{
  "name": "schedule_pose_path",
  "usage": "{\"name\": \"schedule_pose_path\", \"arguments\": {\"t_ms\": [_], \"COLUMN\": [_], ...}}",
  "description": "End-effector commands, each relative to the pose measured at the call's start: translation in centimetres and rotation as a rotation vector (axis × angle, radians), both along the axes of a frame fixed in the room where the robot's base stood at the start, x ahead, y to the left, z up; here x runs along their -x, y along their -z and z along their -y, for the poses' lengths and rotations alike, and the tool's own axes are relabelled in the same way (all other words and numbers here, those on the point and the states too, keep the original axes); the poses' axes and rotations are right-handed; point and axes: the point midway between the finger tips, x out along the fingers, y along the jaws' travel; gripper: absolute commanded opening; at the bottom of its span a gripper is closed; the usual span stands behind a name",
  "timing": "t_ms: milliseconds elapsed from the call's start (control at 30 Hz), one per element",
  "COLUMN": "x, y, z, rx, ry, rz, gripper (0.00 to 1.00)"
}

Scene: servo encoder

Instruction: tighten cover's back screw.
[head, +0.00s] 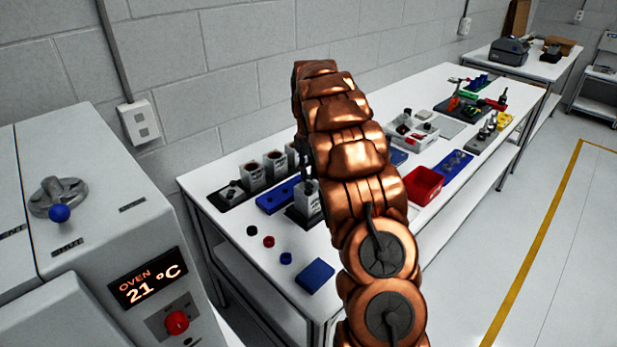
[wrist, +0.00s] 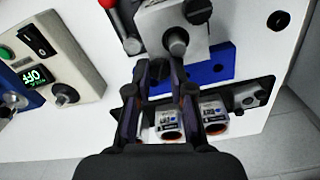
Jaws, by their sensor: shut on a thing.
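My gripper (wrist: 168,72) reaches over the work table in the wrist view. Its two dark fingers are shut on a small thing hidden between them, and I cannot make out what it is. Whether the fingers touch the cylinder is unclear. In the head view a pale, labelled servo unit (head: 307,201) stands upright on a dark base, partly behind my copper arm, and my gripper is mostly hidden. The cover and its back screw are too small to tell.
A blue plate (wrist: 211,69) lies beside the block. A black tray (wrist: 265,88) holds labelled servo units (wrist: 168,122). A box with a lit display (wrist: 37,77) stands at left. Small rings and a blue block (head: 315,276) lie near the table's front. A red bin (head: 423,185) is farther right.

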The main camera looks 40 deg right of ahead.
Motion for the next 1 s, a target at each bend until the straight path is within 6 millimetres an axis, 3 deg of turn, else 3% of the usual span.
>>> {"name": "schedule_pose_path", "arguments": {"t_ms": [1000], "x": [-0.06], "y": [0.16], "z": [-0.06], "rx": [-0.001], "ry": [0.924], "rz": [0.001], "gripper": [0.00]}}
